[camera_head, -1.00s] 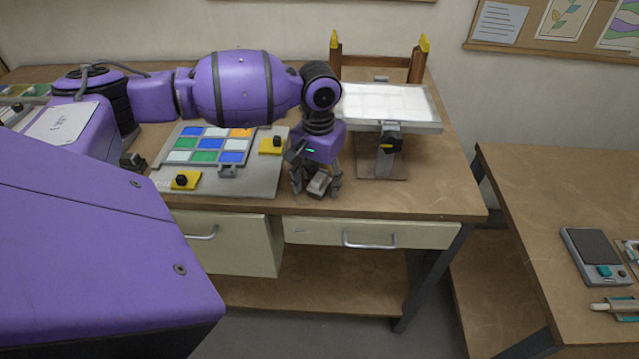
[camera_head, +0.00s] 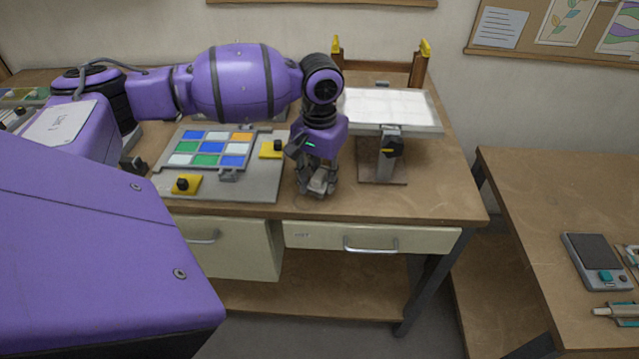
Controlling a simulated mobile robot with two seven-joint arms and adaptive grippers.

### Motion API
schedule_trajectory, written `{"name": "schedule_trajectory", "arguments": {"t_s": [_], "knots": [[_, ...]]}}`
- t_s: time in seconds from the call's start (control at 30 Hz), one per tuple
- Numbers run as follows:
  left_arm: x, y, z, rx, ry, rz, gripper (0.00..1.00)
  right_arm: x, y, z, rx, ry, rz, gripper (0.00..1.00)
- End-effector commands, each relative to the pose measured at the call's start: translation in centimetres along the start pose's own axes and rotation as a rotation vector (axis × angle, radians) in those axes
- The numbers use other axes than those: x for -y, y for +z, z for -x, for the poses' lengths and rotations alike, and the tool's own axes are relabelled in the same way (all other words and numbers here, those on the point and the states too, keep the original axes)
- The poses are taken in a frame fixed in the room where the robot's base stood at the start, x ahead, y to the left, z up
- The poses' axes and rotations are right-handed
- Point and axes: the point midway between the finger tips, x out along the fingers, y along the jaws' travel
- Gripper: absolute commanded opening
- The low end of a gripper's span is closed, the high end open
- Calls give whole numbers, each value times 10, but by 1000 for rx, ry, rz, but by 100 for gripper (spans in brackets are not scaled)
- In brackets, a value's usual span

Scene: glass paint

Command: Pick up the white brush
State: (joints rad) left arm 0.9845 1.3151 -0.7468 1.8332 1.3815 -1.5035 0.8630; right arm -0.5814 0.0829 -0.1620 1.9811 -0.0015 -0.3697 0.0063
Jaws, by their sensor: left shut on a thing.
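My left gripper (camera_head: 318,188) points down at the front of the wooden workbench, just right of the grey board. It is shut on a small pale thing (camera_head: 320,183), low at the bench top. The fingers hide most of this thing, and I cannot tell whether it is the white brush. No other white brush shows clearly on this bench. My right gripper is out of view.
A grey board (camera_head: 262,190) with coloured glass tiles (camera_head: 207,147) and yellow clamps lies left of the gripper. A white panel on a stand (camera_head: 388,105) stands right. A second table (camera_head: 530,190) at right holds a scale (camera_head: 592,250) and a pale-handled tool (camera_head: 612,311).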

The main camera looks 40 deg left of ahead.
Motion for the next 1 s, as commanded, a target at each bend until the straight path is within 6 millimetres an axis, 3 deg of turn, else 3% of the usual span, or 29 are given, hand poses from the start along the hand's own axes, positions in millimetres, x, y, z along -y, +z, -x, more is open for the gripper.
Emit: {"name": "schedule_trajectory", "arguments": {"t_s": [0.17, 0.37, 0.5, 0.7, 1.0], "knots": [[-7, 17, 33, -5, 0, -5, 1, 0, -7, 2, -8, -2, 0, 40], [-22, 55, 78, -5, 0, -7, 1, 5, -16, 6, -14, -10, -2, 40], [-35, 87, 91, -5, 0, -6, 1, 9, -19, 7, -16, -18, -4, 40], [-48, 117, 104, -2, 0, -3, 1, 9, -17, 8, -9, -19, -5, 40], [-53, 131, 108, 0, 0, 0, 1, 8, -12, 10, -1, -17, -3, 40]]}}
